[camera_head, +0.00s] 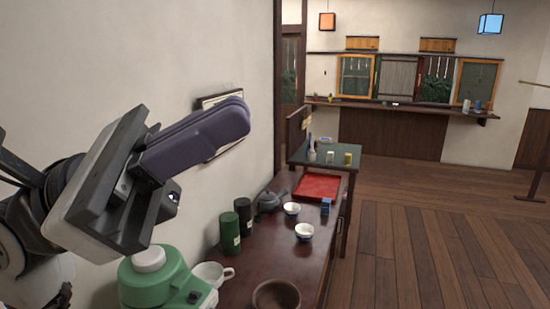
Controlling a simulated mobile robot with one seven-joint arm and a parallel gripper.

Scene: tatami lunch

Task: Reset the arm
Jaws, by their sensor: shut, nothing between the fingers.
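My gripper (236,119) is raised at the left of the head view, above the dark wooden counter (262,262) and close to the pale wall. Its two purple-grey fingers lie together, pointing right and slightly up, with nothing between them. My arm comes in from the left edge, and its lower part is out of frame. The gripper touches no object on the counter that I can see. It covers part of a framed picture (222,99) on the wall.
Under my gripper stand a green appliance (160,280), a white cup (211,273), two dark canisters (230,234), a brown bowl (276,296), a teapot (269,200) and small bowls (304,231). Behind are a red tray (318,187) and green-topped table (325,155). Wooden floor (430,245) at right is clear.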

